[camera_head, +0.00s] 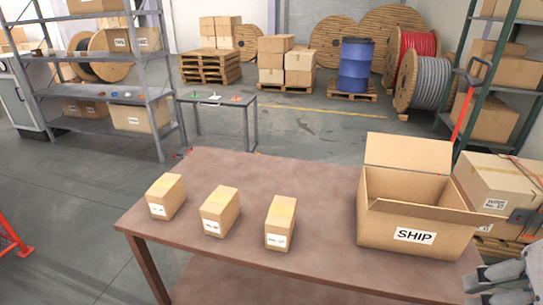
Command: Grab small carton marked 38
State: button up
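Three small cartons stand in a row on the brown table (320,180): a left carton (166,195), a middle carton (220,210) and a right carton (281,221). Each is tan with a tape strip on top and a white label on its front. The label numbers are too small to read, so I cannot tell which is marked 38. My gripper (503,281) seems to show in part at the lower right corner, grey and cut off by the frame edge. It is well to the right of the cartons and apart from them. Its fingers are unclear.
A large open carton marked SHIP (398,215) stands on the table's right side, flap raised. Stacked boxes (495,190) are beyond the table's right end. A grey shelf (100,60) and small side table (215,100) stand behind. Table space around the small cartons is clear.

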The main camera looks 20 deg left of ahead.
aim_at(219, 212)
jog(key=k+u, duration=0.1)
jog(key=u, duration=0.25)
jog(key=k+j+u, duration=0.1)
jog(key=u, duration=0.2)
jog(key=k+j+u, duration=0.1)
jog(key=u, duration=0.25)
jog(key=j, duration=0.1)
